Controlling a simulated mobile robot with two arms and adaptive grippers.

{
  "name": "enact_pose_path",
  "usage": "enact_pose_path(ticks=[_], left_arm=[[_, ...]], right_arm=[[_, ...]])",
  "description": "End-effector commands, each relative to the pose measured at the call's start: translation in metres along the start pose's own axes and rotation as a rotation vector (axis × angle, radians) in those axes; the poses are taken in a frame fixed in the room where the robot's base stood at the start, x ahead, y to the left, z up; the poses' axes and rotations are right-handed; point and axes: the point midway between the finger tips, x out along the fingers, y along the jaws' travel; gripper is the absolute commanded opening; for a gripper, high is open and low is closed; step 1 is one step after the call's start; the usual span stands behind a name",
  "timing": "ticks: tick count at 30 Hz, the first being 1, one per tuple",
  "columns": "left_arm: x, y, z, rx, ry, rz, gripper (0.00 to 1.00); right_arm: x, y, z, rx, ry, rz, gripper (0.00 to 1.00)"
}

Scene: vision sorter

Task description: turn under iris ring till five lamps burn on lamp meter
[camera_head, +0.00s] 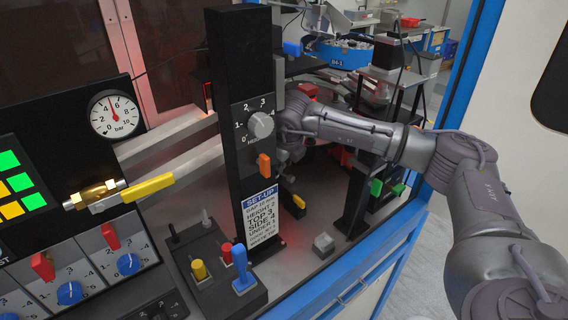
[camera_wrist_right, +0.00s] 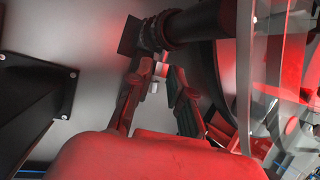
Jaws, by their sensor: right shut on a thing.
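My right gripper (camera_wrist_right: 160,84) shows in the right wrist view with its two dark fingers closed on a small grey part between them. That part sits beside a black cylinder (camera_wrist_right: 192,25) that looks like a lens barrel with a ring. I take the held part to be the under iris ring's tab, but it is small and dim. In the head view my right arm reaches in from the right, and its gripper is largely hidden behind the black post (camera_head: 229,130). I cannot make out the lamp meter in either view. My left gripper is not in view.
The post bears a grey height knob (camera_head: 261,124), an orange lever (camera_head: 264,165) and a set-up card (camera_head: 262,215) reading UNDER 1. A control box with a blue lever (camera_head: 242,270) stands in front. A clear disc (camera_wrist_right: 270,75) curves close right of the gripper.

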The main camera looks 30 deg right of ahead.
Motion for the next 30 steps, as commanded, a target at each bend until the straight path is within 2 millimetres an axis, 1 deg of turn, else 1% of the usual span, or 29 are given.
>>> enact_pose_path(ticks=[1, 2, 3, 10, 13, 17, 24, 26, 27, 29, 30], left_arm=[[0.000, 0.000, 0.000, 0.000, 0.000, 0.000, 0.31], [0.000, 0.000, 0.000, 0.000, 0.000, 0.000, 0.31], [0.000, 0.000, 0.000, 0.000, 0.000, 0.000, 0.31], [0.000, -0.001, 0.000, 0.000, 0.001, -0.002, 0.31], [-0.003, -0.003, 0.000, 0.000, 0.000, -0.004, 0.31], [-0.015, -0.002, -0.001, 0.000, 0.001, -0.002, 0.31], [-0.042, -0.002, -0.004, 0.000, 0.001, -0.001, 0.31], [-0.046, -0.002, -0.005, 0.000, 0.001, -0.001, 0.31], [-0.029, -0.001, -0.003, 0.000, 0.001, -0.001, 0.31], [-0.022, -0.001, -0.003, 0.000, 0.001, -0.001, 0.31], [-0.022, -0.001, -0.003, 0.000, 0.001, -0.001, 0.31]], right_arm=[[0.000, 0.000, 0.000, 0.000, -0.001, 0.000, 0.23], [0.000, 0.000, 0.000, 0.000, -0.001, 0.000, 0.28], [0.000, 0.000, 0.000, 0.000, -0.001, 0.000, 0.31], [0.000, 0.000, 0.000, -0.001, 0.000, 0.000, 0.31], [-0.001, -0.002, 0.000, -0.009, -0.002, 0.003, 0.31], [-0.003, -0.006, 0.001, -0.054, -0.013, 0.020, 0.31], [-0.003, -0.015, 0.000, -0.191, -0.052, 0.077, 0.31], [-0.002, -0.016, 0.000, -0.223, -0.064, 0.092, 0.31], [0.001, -0.012, -0.004, -0.221, -0.067, 0.091, 0.31], [-0.006, -0.012, -0.006, -0.221, -0.067, 0.090, 0.31], [-0.010, -0.010, -0.012, -0.223, -0.064, 0.092, 0.31]])
